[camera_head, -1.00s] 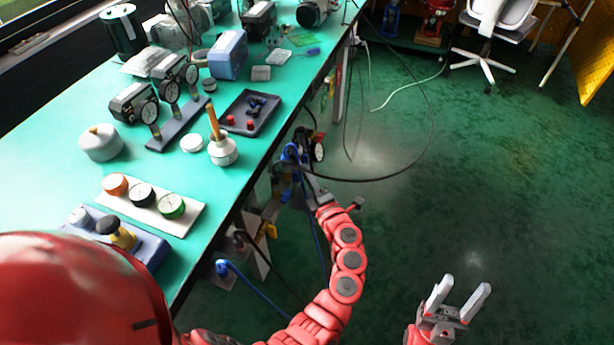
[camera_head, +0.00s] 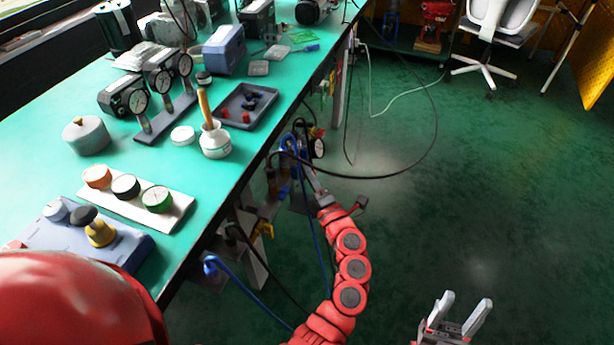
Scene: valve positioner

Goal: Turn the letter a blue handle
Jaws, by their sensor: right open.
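A blue handle (camera_head: 291,143) shows under the bench's right edge, on a piping assembly beside a small dial gauge (camera_head: 318,148). A second blue part (camera_head: 210,264), possibly another handle, sits lower and nearer. I cannot read a letter on either. My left gripper (camera_head: 342,203) is at the end of the red arm, just below and right of the upper blue handle. Its fingers are small and partly hidden, so contact and opening are unclear. My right gripper (camera_head: 465,312) is open and empty over the floor at the bottom right, its two fingers apart.
The green bench (camera_head: 40,140) fills the left, with dial gauges (camera_head: 138,102), a dark tray (camera_head: 233,118) and a blue button box (camera_head: 133,252) on it. A black hose (camera_head: 385,177) loops right of the piping. The green floor (camera_head: 530,180) is open at right.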

